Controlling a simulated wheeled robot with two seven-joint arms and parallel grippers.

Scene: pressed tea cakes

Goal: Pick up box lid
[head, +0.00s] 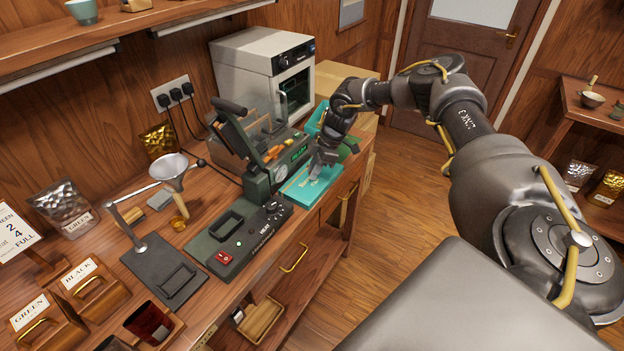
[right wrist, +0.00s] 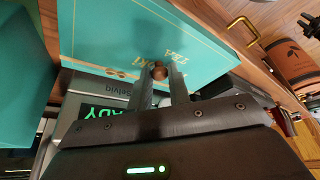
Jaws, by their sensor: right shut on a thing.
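The box lid (head: 300,190) is a flat teal panel with gold lettering at the right end of the counter, beside the press. In the right wrist view the lid (right wrist: 110,35) fills the upper middle, with a small round brown knob (right wrist: 159,72) on its face. My right gripper (head: 318,162) is over the lid, and its two fingers (right wrist: 160,78) are shut on the knob. Whether the lid touches the counter I cannot tell. Another teal thing (head: 317,115) shows behind my wrist, partly hidden. My left gripper is not in view.
The dark green press (head: 258,185) with its gauge and heater base stands just left of the lid. A grey oven (head: 265,70) stands behind, with cardboard boxes (head: 345,75) to its right. The floor (head: 400,200) right of the counter is clear.

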